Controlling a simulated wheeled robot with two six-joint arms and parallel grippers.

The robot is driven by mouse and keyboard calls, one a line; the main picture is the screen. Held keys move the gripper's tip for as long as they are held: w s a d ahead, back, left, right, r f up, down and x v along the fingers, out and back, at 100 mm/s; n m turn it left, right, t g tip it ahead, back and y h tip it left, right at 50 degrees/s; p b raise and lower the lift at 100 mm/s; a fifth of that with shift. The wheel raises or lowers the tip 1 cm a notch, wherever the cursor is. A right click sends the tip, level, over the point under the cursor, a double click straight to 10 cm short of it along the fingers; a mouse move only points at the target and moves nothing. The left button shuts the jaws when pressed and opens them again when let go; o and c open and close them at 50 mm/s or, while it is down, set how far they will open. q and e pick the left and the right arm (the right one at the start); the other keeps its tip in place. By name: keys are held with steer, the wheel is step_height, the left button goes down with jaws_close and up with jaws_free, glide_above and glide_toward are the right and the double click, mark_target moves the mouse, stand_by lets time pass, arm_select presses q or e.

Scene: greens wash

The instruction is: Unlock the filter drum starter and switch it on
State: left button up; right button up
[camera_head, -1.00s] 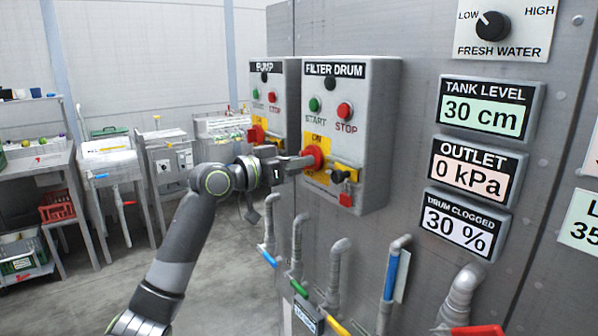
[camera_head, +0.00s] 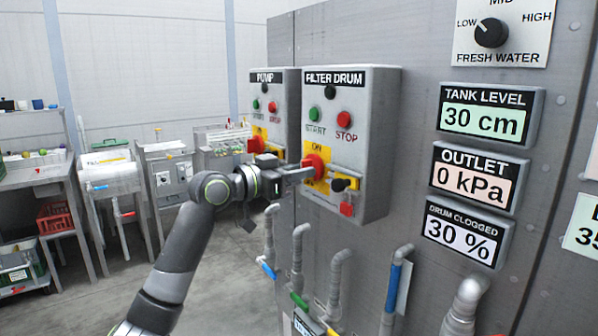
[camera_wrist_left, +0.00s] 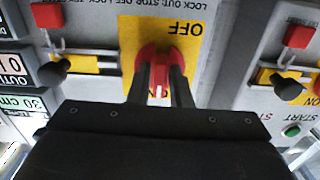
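The filter drum starter (camera_head: 376,130) is a grey box with green START and red STOP buttons and a red rotary knob (camera_head: 318,163) on a yellow plate. My left gripper (camera_head: 308,172) is at the red knob. In the upside-down left wrist view, its fingers (camera_wrist_left: 161,82) straddle the knob's handle, seemingly with narrow gaps. OFF reads on the plate (camera_wrist_left: 190,45); ON is partly hidden. My right gripper is not in view.
The similar pump starter (camera_head: 288,90) stands close on the left. Displays, including the tank level one (camera_head: 486,111), are on the panel at right. Pipes with coloured handles, one blue (camera_head: 393,285), stick out below. Benches stand at far left, with open floor before them.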

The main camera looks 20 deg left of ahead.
arm_select(q)
steer(key=shift+o, duration=1.3)
steer(key=b+v, duration=0.4)
steer(key=v, duration=1.3)
steer(key=shift+s, duration=0.2)
steer(key=shift+a, duration=0.15)
